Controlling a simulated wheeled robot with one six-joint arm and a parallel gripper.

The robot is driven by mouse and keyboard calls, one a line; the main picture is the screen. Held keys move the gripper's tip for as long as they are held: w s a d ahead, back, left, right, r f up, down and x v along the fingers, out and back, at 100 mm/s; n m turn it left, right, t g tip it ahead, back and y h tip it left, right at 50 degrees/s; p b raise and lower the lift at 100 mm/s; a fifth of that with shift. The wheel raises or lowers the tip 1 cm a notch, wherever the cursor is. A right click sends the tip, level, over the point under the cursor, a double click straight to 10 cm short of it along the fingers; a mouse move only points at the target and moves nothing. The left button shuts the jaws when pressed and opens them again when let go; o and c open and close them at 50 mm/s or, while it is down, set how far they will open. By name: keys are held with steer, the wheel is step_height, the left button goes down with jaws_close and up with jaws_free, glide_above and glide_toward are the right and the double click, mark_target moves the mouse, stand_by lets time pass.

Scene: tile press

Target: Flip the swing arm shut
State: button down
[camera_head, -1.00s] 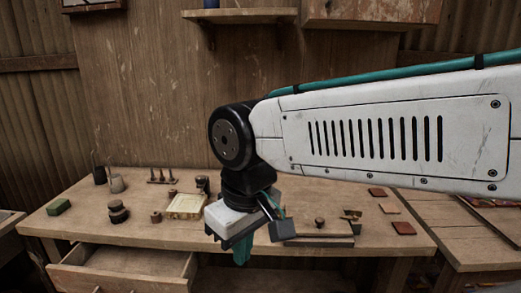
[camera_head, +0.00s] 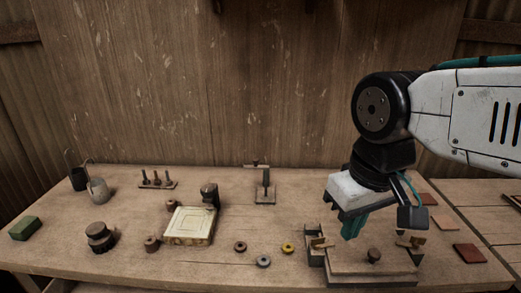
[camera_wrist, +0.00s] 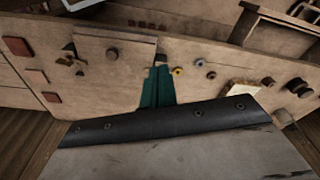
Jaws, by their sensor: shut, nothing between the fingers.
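My gripper (camera_head: 352,228) is shut and empty, its teal fingers pointing down above the back of the press. In the wrist view the teal fingers (camera_wrist: 157,88) are together beside the press. The press (camera_head: 345,262) is a low wooden block with a round knob (camera_head: 374,255) on top; the block also shows in the wrist view (camera_wrist: 125,43). Small wooden pieces on dark brackets stand at its left side (camera_head: 320,243) and right side (camera_head: 412,241). I cannot tell which is the swing arm or how far it is turned. The fingers partly hide the press in the wrist view.
A cream tile mould (camera_head: 188,226), a small stand (camera_head: 264,192) and several rings, including a yellow ring (camera_head: 287,248), lie left of the press. Red tiles (camera_head: 468,253) lie to its right. The bench (camera_head: 130,205) has free room at the back, between the stand and my gripper.

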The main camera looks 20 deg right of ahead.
steer(key=shift+w+r, duration=0.1)
steer(key=w+r, duration=0.4)
steer(key=w, duration=0.6)
steer(key=t, duration=0.3)
glide_above(256, 163)
steer(key=w, duration=0.3)
step_height(256, 163, down, 3)
steer(key=shift+w+r+n, duration=0.1)
steer(key=shift+n, duration=0.3)
step_height(256, 163, down, 10)
steer(key=shift+s, duration=0.25)
